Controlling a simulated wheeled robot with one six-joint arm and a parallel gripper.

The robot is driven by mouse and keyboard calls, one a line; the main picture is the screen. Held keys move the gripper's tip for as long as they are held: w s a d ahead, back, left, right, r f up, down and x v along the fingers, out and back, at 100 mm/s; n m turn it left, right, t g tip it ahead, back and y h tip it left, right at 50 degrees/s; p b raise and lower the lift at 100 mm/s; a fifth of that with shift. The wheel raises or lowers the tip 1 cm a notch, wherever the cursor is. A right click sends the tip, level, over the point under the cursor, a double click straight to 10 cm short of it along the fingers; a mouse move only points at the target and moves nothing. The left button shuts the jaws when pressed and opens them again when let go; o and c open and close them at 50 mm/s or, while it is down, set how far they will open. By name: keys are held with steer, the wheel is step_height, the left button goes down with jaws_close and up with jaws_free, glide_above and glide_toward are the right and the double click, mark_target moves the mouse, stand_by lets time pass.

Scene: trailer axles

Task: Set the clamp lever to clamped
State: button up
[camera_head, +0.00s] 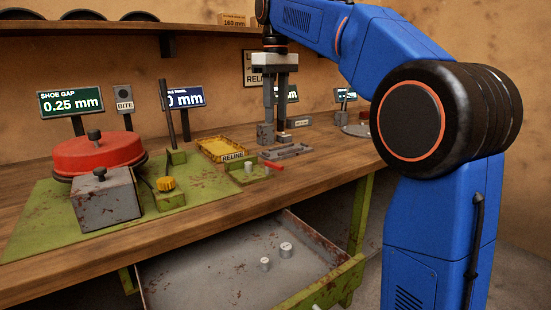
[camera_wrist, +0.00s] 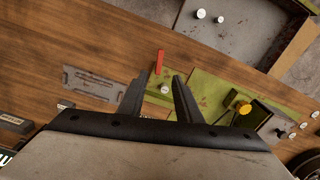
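A red lever (camera_head: 273,165) on a small green fixture (camera_head: 238,178) looks like the clamp lever. It lies low and points right in the head view; beside it is a pale round post (camera_head: 248,168). In the wrist view the red lever (camera_wrist: 159,62) extends up from the fixture, towards the bench edge, near the post (camera_wrist: 165,88). My gripper (camera_head: 275,122) points down over the bench, behind the lever in the head view. In the wrist view the gripper (camera_wrist: 161,78) has its fingers apart, with nothing held. I cannot tell its exact height above the fixture.
A yellow RELINE tray (camera_head: 222,149) and a flat grey plate (camera_head: 287,152) lie nearby. A tall dark rod (camera_head: 168,115), yellow knob (camera_head: 166,184), grey block (camera_head: 106,200) and red drum (camera_head: 98,153) stand left. An open drawer (camera_head: 210,275) juts out below, holding two pale cylinders.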

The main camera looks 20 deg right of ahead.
mark_target(276, 164)
step_height(276, 164, down, 14)
steer(key=shift+r, duration=0.1)
stand_by(0.4)
steer(key=shift+c, duration=0.3)
jaws_close()
